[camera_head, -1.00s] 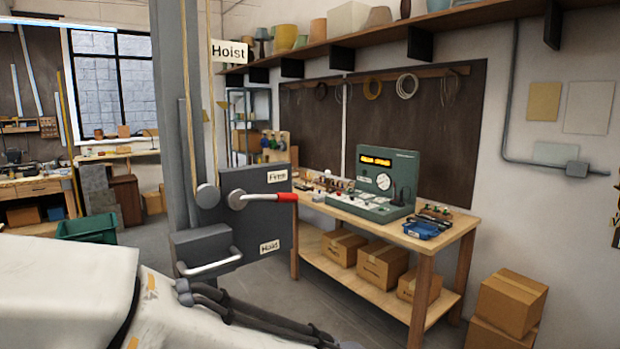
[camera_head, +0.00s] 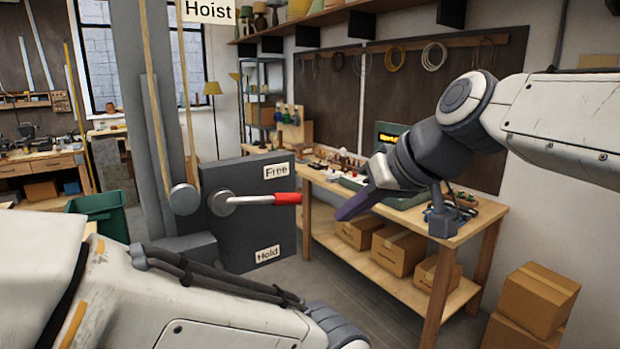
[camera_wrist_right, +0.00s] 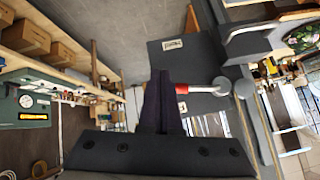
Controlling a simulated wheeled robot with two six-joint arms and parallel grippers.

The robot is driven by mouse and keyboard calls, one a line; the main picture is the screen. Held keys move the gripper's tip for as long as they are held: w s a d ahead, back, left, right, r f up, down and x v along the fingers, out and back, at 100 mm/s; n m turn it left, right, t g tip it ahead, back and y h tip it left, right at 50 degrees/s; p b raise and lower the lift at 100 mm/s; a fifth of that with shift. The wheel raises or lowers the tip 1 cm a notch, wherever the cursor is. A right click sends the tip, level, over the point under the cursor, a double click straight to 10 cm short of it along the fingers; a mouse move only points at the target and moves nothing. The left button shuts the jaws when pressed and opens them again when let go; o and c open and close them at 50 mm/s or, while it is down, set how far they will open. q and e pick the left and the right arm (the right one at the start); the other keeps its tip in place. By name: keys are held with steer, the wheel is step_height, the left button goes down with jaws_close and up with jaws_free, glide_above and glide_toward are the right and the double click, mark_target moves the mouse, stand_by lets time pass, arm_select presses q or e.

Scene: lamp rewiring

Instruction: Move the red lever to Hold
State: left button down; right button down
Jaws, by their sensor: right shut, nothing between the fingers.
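The red lever (camera_head: 288,198) sticks out level to the right from a grey hub on the hoist's panel (camera_head: 255,230). Its grip is just below the "Free" label (camera_head: 276,171) and well above the "Hold" label (camera_head: 267,253). My right gripper (camera_head: 346,212) is shut and empty, to the right of the lever's red end, with a gap in the head view. In the right wrist view, the shut fingers (camera_wrist_right: 158,78) point toward the panel and the red grip (camera_wrist_right: 181,89) shows just right of them, partly hidden. My left arm crosses the bottom; its gripper is out of view.
A workbench (camera_head: 455,235) with a green console (camera_head: 390,140) stands behind my right arm, with cardboard boxes (camera_head: 398,250) on its lower shelf. More boxes (camera_head: 535,298) stand on the floor at right. A green bin (camera_head: 100,213) is at left.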

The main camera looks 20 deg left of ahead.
mark_target(262, 200)
step_height(262, 200, up, 10)
steer(key=w+a+n+t+y, duration=0.1)
steer(key=w+a+y, duration=0.1)
steer(key=s+f+p+x, duration=0.1)
steer(key=p+x, duration=0.3)
steer(key=x, duration=0.8)
steer(key=shift+s+f+n, duration=0.25)
steer(key=shift+f+n, duration=0.05)
steer(key=shift+f, duration=0.3)
steer(key=shift+a+f, duration=0.1)
